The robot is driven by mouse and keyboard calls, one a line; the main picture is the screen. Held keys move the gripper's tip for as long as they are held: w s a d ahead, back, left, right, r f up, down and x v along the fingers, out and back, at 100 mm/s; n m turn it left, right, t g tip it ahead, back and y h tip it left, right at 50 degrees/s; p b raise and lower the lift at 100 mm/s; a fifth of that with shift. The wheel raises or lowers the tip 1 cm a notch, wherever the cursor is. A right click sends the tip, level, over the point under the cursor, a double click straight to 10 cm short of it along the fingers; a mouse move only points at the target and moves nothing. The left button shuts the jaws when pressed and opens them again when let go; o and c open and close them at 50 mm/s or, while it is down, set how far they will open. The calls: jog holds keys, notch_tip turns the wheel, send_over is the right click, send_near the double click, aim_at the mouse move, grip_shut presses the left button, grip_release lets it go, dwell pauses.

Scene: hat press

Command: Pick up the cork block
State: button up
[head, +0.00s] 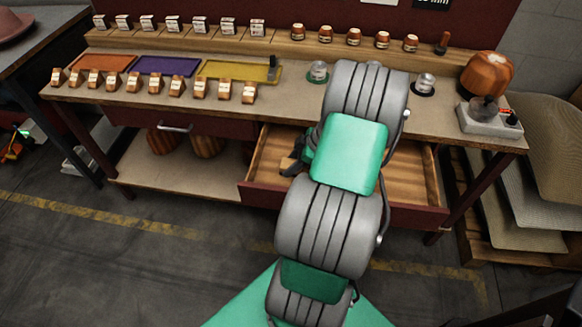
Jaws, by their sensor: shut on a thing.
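My gripper (291,164) is low inside the open drawer (408,178), at the left of my arm. Its dark fingers are shut on a small tan piece, which I take to be the cork block. The fingers and the arm hide most of the piece, so I cannot tell whether it still touches the drawer floor. My arm also covers the middle of the drawer.
The workbench (290,100) above the drawer holds an orange tray (103,63), a purple tray (165,66), a yellow tray (235,70) and several small blocks. A wooden hat form (487,73) stands at the right. A closed drawer (185,129) is at the left.

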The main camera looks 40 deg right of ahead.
aim_at(286, 163)
jog(key=c, duration=0.6)
jog(key=shift+o, duration=0.2)
jog(key=shift+r, duration=0.15)
jog(key=shift+r, duration=0.25)
notch_tip(286, 163, up, 2)
jog(key=shift+r, duration=0.25)
jog(key=s+a+r, duration=0.4)
jog(key=s+r, duration=0.5)
jog(key=s, duration=0.4)
jog(key=shift+s+r, duration=0.3)
jog(key=shift+r, duration=0.1)
